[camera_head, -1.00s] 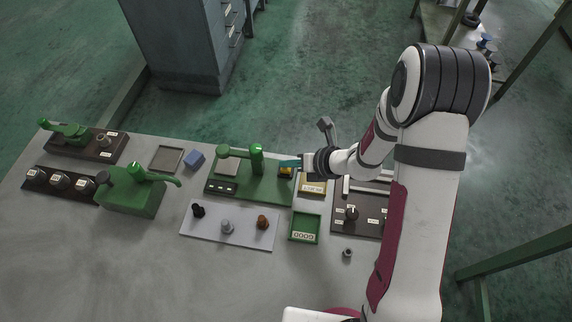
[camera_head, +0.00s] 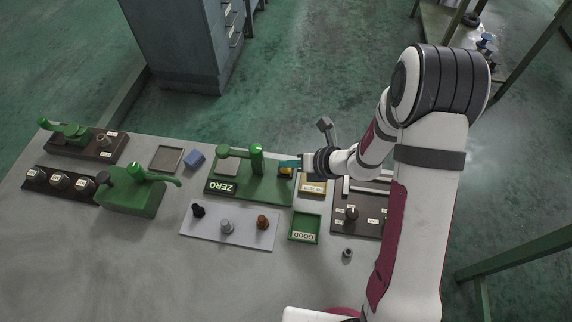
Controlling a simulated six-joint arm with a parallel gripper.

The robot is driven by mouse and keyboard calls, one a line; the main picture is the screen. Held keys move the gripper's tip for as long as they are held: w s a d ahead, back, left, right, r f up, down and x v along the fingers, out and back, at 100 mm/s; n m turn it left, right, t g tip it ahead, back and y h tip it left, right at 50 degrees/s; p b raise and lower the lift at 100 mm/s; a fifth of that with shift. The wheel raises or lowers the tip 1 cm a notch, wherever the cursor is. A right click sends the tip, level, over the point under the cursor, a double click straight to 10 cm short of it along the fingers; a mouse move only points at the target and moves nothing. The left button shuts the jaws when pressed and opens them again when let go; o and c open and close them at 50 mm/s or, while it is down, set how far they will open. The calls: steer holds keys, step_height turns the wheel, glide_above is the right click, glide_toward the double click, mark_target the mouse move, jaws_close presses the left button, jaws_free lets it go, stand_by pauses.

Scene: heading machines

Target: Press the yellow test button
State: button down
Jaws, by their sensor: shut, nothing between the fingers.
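The yellow test button (camera_head: 286,171) sits at the right end of the green test machine (camera_head: 270,187). It is small and partly hidden by my gripper. A green post (camera_head: 257,158) stands on the machine left of my fingertips.
A yellow-labelled tray (camera_head: 313,188) lies just below my wrist, and a green "GOOD" tray (camera_head: 305,227) is in front of it. A pale board (camera_head: 210,231) holds several small parts. A dark panel with knobs (camera_head: 355,222) is at the right. The table's front left is clear.

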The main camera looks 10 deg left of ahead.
mark_target(289, 170)
steer(key=shift+r, duration=0.7)
steer(key=shift+r, duration=2.45)
